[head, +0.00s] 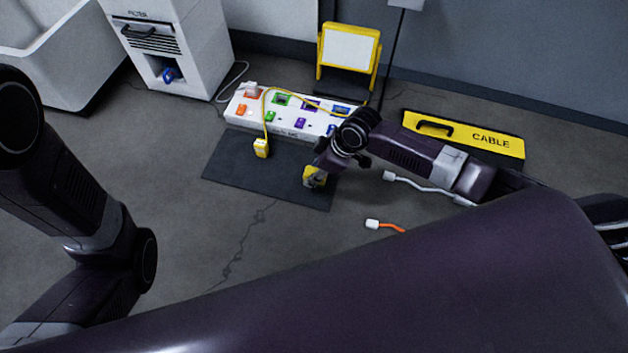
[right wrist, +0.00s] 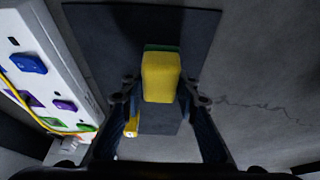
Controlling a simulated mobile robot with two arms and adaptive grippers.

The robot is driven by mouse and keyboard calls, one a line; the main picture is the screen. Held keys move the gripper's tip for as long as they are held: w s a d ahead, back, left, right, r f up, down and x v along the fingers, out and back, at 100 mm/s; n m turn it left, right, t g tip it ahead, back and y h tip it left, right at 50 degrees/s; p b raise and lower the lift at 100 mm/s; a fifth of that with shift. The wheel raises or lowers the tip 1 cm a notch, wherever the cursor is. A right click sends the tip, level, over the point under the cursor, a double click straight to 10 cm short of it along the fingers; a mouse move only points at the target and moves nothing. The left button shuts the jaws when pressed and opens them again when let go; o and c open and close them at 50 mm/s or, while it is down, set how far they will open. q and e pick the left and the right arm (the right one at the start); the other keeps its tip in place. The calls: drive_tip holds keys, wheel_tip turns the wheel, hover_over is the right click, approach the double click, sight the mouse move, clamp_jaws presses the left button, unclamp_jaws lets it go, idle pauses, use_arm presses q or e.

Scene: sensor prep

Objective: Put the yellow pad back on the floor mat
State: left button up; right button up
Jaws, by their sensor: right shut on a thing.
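The yellow pad (head: 312,178) is at the right end of the dark floor mat (head: 225,174) in the head view. In the right wrist view the pad (right wrist: 161,78), yellow with a dark green edge, sits between my fingers over the mat (right wrist: 100,35). My right gripper (head: 322,166) is shut on it; its two fingers (right wrist: 161,97) also show in the right wrist view. I cannot tell whether the pad touches the mat. My left arm shows at the left of the head view, but its gripper is not visible.
A white power strip (head: 290,127) with coloured switches lies behind the mat. A yellow plug (head: 261,148) on a cord rests on the mat. A yellow cable cover (head: 470,139), a white connector (head: 372,224) and a work light (head: 349,50) stand around.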

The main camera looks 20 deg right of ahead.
wheel_tip(320, 180, down, 3)
drive_tip(key=shift+f+b, duration=0.2)
drive_tip(key=shift+b, duration=0.7)
drive_tip(key=shift+r, duration=0.1)
drive_tip(key=o, duration=1.1)
